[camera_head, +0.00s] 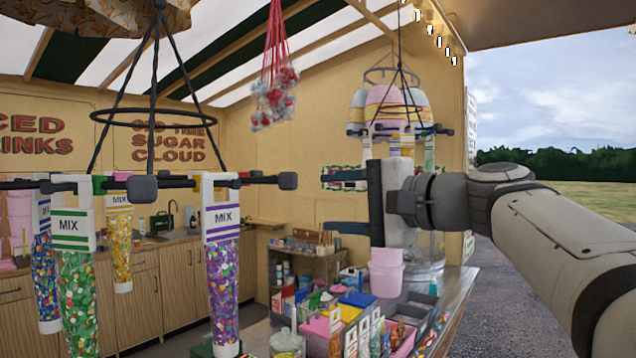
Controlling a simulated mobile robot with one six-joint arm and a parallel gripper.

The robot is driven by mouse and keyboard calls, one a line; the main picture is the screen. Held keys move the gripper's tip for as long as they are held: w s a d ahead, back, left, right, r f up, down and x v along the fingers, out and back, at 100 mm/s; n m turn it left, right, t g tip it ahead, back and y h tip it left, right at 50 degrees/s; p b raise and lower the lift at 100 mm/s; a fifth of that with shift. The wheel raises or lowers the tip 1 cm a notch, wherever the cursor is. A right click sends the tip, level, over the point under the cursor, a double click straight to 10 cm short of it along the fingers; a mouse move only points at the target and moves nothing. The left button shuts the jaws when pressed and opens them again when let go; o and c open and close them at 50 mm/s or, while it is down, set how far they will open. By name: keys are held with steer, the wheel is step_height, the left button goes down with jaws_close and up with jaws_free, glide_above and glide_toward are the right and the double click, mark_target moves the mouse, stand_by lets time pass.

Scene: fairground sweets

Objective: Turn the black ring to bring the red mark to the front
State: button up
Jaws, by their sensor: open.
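The near black ring (153,125) hangs level from black rods at the left. Below it, black arms with knobbed ends (287,181) carry tall MIX bags, among them a purple one (222,290) and a green one (76,300) at the front.
A second hanging carousel (398,132) with pastel bags is behind my gripper. A pink bucket (386,273) shows just below it. A counter (455,300) carries sweet boxes and bottles. Red-stringed bags (273,100) hang at the top middle. Open air lies between the near carousel and my gripper.

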mark_target(296, 181)
steer(key=shift+y, duration=0.4)
steer(key=w+a+r, duration=0.1)
steer(key=w+a, duration=0.1)
steer(key=w+a+p, duration=0.1)
steer(key=w+a, duration=0.1)
steer(key=a, duration=0.1)
steer(key=w+a+r, duration=0.1)
steer(key=w+a, duration=0.1)
steer(key=shift+a+r+p, duration=0.35)
steer(key=shift+c, duration=0.2)
